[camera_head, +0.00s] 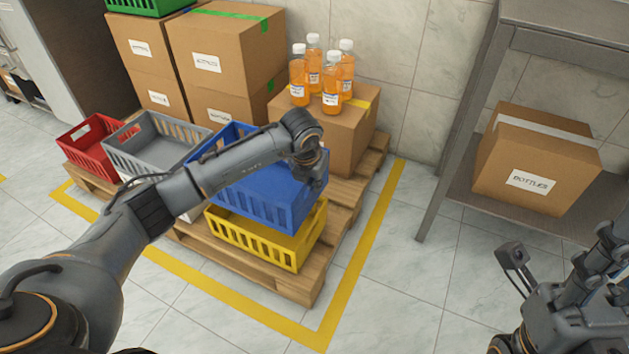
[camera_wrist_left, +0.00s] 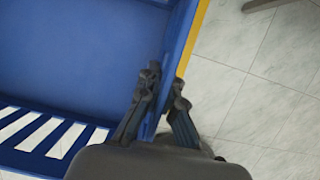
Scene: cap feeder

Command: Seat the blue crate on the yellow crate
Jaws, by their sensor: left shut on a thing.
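The blue crate (camera_head: 262,196) is over the yellow crate (camera_head: 262,245) on the pallet, covering most of its top. The yellow crate's front and part of its right side show below it. I cannot tell whether the blue crate rests on its rim or hangs just above. My left gripper (camera_head: 313,168) is shut on the blue crate's right wall. In the left wrist view, the fingers (camera_wrist_left: 167,95) straddle that blue wall (camera_wrist_left: 178,50), with a yellow strip (camera_wrist_left: 194,38) just outside it. My right gripper (camera_head: 562,262) is open and empty at the lower right.
A grey crate (camera_head: 152,150) and a red crate (camera_head: 88,137) stand left on the wooden pallet (camera_head: 318,270). Cardboard boxes (camera_head: 222,50) and orange bottles (camera_head: 331,88) stand behind. A shelf (camera_head: 455,165) holds a box (camera_head: 540,150). The floor right of the pallet is clear.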

